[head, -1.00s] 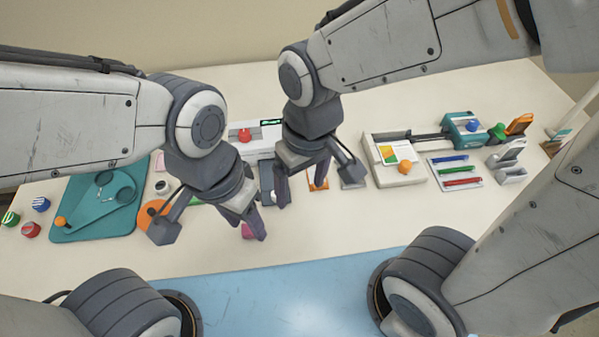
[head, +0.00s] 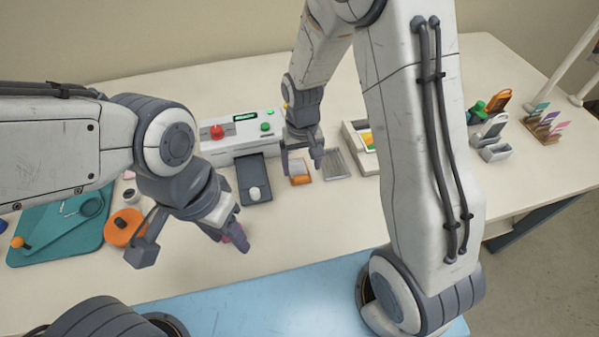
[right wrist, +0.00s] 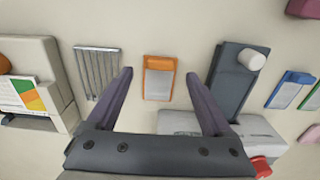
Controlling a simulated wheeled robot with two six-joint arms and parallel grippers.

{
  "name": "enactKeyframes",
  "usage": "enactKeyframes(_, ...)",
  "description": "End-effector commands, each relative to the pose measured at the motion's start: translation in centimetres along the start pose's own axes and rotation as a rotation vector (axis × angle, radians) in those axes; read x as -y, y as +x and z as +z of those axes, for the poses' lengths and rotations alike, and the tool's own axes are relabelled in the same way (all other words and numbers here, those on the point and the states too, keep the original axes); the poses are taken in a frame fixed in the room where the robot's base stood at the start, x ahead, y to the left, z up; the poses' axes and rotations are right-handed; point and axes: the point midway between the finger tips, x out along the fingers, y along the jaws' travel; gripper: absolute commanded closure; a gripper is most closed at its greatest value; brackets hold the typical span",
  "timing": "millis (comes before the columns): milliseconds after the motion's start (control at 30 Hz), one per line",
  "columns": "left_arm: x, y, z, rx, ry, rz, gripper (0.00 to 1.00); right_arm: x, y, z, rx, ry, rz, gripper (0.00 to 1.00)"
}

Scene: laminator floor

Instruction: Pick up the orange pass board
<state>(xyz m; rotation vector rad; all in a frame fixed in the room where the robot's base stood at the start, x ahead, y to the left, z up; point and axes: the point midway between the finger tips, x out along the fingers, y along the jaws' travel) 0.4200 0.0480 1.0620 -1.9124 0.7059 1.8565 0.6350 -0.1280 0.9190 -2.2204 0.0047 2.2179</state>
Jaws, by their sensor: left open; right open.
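The orange pass board (head: 300,173) is a small orange-framed plate with a pale panel, lying flat on the table between the dark tray and a ribbed grey rack. It also shows in the right wrist view (right wrist: 159,77), between my fingers. My right gripper (head: 301,164) is open above it, one finger to each side, with no visible contact. Its height above the board is hard to judge.
The ribbed rack (right wrist: 98,70) and the dark tray with a white knob (right wrist: 231,80) flank the board closely. The white laminator (head: 242,135) stands behind. A teal mat (head: 60,225) and orange disc (head: 124,228) lie left. My right arm hides part of the table.

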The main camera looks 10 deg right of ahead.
Motion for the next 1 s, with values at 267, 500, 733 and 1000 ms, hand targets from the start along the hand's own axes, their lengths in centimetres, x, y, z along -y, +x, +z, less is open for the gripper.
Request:
enactKeyframes(267, -0.1, -0.7, 0.0, 0.000, 0.000, 0.000, 0.50, 0.1, 3.8, 0.2, 0.005, 0.000, 0.001, 0.15)
enactKeyframes(500, -0.1, -0.7, 0.0, 0.000, 0.000, 0.000, 0.50, 0.1, 4.2, 0.1, 0.000, -0.001, 0.000, 0.15)
enactKeyframes(733, -0.1, -0.7, 0.0, 0.000, 0.000, 0.000, 0.50, 0.1, 4.2, 0.1, 0.001, -0.001, 0.000, 0.84)
enactKeyframes(1000, -0.1, -0.7, 0.0, 0.000, 0.000, 0.000, 0.50, 0.1, 4.2, 0.1, 0.000, -0.001, 0.000, 1.00)
